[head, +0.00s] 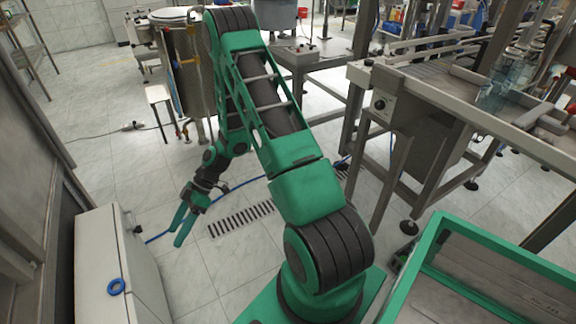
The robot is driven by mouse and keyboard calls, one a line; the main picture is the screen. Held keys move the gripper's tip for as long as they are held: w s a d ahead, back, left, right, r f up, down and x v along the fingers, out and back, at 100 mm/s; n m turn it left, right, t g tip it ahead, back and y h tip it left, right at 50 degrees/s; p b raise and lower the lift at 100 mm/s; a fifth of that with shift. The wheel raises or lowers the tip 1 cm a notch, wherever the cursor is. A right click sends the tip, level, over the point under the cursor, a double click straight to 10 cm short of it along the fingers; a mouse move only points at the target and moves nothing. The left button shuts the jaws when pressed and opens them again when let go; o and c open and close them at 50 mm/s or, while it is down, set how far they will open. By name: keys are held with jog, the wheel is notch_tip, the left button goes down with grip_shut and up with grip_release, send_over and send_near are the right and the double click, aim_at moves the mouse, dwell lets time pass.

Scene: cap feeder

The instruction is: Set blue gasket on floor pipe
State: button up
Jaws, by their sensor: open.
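The blue gasket (116,287) is a small ring lying flat on top of the light grey cabinet (98,250) at the lower left. My gripper (179,233) is open and empty, with its two green fingers apart. It hangs over the floor to the right of the cabinet, above and right of the gasket in the picture. A blue line, perhaps the floor pipe (156,238), runs along the floor from the cabinet's side, passes behind my gripper and arm, and shows again further right. I cannot tell whether it is a pipe or a hose.
A floor drain grate (240,218) lies right of my gripper. A metal conveyor machine (440,95) stands at the right. A green-rimmed tray (490,245) is at the lower right. Tiled floor between is mostly clear.

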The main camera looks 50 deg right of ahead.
jog(key=s+d+r+m+h, duration=0.45)
jog(key=d+r, duration=0.25)
jog(key=r, duration=0.3)
jog(key=s+d+r+m+h, duration=0.35)
jog(key=s+d+r, duration=0.3)
jog(key=r, duration=0.25)
jog(key=s+d+r+m, duration=0.2)
jog(key=s+r+m, duration=0.3)
jog(key=s, duration=0.4)
jog(key=s+d+r+m+h, duration=0.1)
jog(key=s+d+r+m, duration=0.2)
jog(key=s, duration=0.6)
notch_tip(320, 180, up, 3)
jog(key=m, duration=0.2)
jog(key=shift+d+m+h, duration=0.2)
jog(key=shift+m+h, duration=0.1)
jog(key=shift+s+r+m, duration=0.15)
jog(key=shift+s+m, duration=0.15)
jog(key=shift+s, duration=0.05)
